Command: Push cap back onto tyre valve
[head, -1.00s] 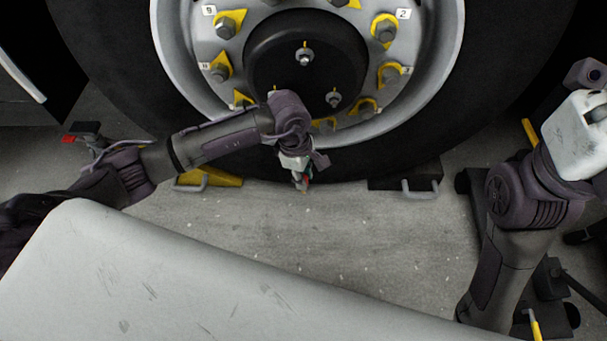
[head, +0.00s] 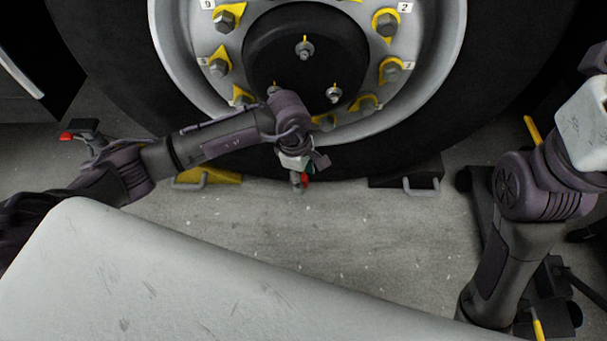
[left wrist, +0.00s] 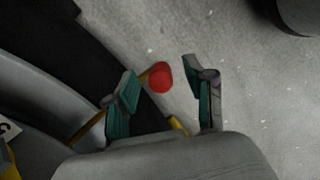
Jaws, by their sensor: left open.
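A round red cap (left wrist: 161,77) shows in the left wrist view, at the upper end of a thin brass-coloured stem (left wrist: 88,127) that runs down left to the wheel. I cannot tell how far the cap sits on the stem. My left gripper (left wrist: 160,71) is open, with one finger on each side of the cap and visible room beside it. In the head view, my left gripper (head: 298,182) points down in front of the tyre's lower part, with a small red spot at its tips. My right arm shows at the right, but its gripper cannot be made out.
The black tyre (head: 110,75) and grey wheel rim (head: 441,65) fill the top of the head view, with yellow-marked nuts around the dark hub (head: 275,50). A yellow chock (head: 212,177) and a black chock (head: 405,180) stand at the tyre's foot. The grey floor (head: 300,235) before them is clear.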

